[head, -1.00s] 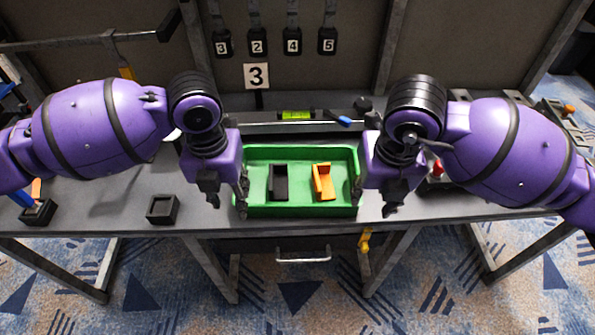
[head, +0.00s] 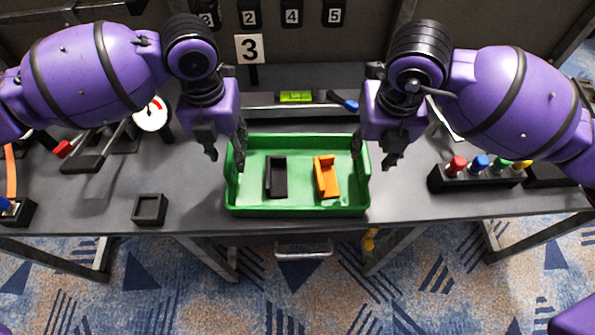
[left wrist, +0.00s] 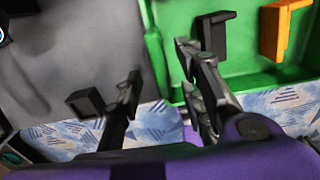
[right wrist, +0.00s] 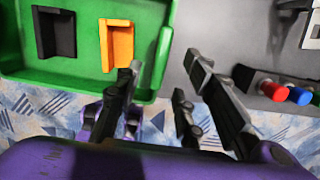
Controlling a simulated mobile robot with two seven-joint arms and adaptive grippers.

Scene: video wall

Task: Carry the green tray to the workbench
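The green tray (head: 298,211) sits level over the grey workbench (head: 190,195) near its front edge and appears to rest on it. A black bracket (head: 276,177) and an orange bracket (head: 326,177) stand inside the tray. My left gripper (head: 226,149) is open at the tray's left wall, one finger outside and one inside. My right gripper (head: 374,153) is open at the right wall in the same way. In the left wrist view the fingers (left wrist: 160,98) stand apart with the tray wall between them. The right wrist view shows likewise spread fingers (right wrist: 168,92).
A black square holder (head: 150,209) lies left of the tray. A round gauge (head: 153,114) stands behind it. A rack of coloured knobs (head: 478,177) is at right.

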